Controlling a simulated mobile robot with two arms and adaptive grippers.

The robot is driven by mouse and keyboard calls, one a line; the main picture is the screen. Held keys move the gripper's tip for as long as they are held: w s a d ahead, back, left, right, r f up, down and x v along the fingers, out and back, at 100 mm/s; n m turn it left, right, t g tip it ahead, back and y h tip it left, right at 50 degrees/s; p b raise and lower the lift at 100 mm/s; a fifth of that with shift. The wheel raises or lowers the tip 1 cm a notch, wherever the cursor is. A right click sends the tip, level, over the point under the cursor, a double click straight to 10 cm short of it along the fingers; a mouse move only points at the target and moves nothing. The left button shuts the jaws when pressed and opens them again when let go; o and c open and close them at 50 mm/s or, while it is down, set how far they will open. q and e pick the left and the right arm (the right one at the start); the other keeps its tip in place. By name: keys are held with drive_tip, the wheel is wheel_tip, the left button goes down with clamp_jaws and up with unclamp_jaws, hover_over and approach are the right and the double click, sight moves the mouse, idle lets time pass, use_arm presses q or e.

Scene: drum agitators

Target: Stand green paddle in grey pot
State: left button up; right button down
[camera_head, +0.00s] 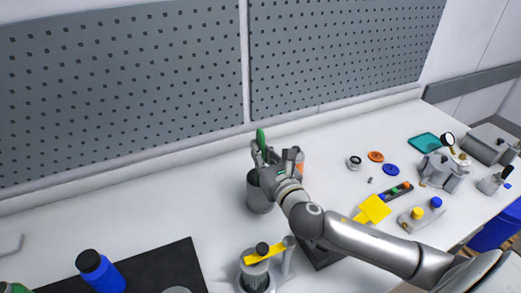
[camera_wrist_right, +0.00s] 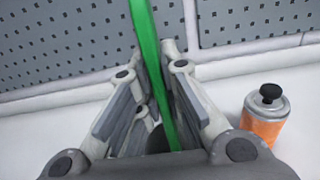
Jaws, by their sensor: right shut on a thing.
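The green paddle (camera_head: 261,138) is upright above the grey pot (camera_head: 259,197) in the head view. My right gripper (camera_head: 268,160) is shut on the paddle. In the right wrist view the paddle (camera_wrist_right: 150,60) runs between the fingers of the gripper (camera_wrist_right: 158,95), slightly tilted. The pot stands on the white bench, partly covered by my gripper. The paddle's lower end is hidden, so I cannot tell whether it is inside the pot. My left gripper is not in view.
An orange can with a black cap (camera_wrist_right: 266,118) stands right of the pot. A blue bottle (camera_head: 101,272) stands on a black mat (camera_head: 165,272) at the front left. A yellow paddle (camera_head: 374,209) and a yellow-topped device (camera_head: 257,272) lie under or near my arm. The bench left of the pot is clear.

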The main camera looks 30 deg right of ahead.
drive_tip(key=c, duration=1.5)
unclamp_jaws()
drive_tip(key=shift+s+f, duration=0.1)
drive_tip(key=s, duration=1.2)
drive_tip(key=shift+a, duration=0.45)
drive_tip(key=shift+w, duration=0.1)
